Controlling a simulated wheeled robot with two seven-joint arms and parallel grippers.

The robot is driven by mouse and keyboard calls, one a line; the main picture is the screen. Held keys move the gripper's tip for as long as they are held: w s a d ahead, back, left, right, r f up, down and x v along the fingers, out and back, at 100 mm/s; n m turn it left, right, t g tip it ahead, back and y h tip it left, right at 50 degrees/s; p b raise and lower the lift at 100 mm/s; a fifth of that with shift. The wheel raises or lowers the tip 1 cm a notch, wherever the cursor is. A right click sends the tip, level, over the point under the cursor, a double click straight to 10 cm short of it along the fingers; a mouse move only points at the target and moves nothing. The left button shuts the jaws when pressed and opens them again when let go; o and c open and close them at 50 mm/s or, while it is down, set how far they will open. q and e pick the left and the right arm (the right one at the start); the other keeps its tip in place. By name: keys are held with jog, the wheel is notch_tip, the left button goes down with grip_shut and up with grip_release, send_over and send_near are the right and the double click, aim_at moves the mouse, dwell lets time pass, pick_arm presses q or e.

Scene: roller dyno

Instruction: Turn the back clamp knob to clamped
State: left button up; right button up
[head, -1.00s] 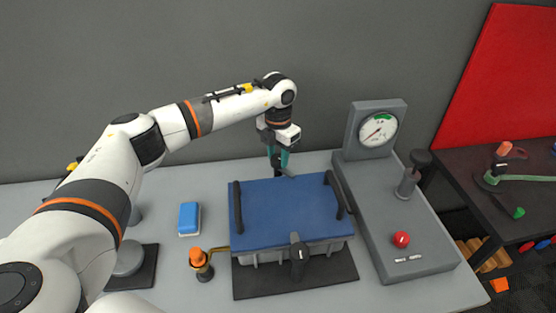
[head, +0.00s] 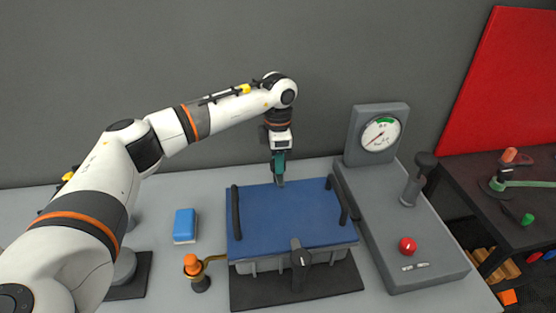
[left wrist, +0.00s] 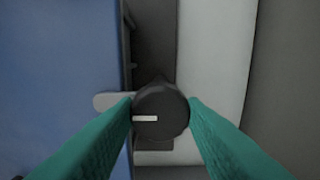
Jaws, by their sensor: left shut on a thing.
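The back clamp knob is a dark round knob with a white line on top (left wrist: 160,115) in the left wrist view. The line lies crosswise, on the side toward the blue lid. A pale tab (left wrist: 108,102) reaches from under the knob onto the lid's edge. My left gripper (left wrist: 160,113) has its teal fingers on both sides of the knob, shut on it. In the head view the gripper (head: 279,181) points down at the back edge of the blue lid (head: 285,220), mostly hiding the knob. My right gripper is not in view.
A front clamp knob (head: 300,262) stands at the lid's near edge, with black handles on both sides of the lid. A gauge box (head: 378,134) and a panel with a red button (head: 407,246) stand right. A blue-white block (head: 185,226) and orange-topped valve (head: 193,268) stand left.

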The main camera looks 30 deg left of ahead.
pick_arm(q)
jog(key=shift+r, duration=0.15)
jog(key=o, duration=0.9)
jog(key=shift+o, duration=0.5)
notch_tip(320, 180, up, 12)
jog(key=b, duration=0.2)
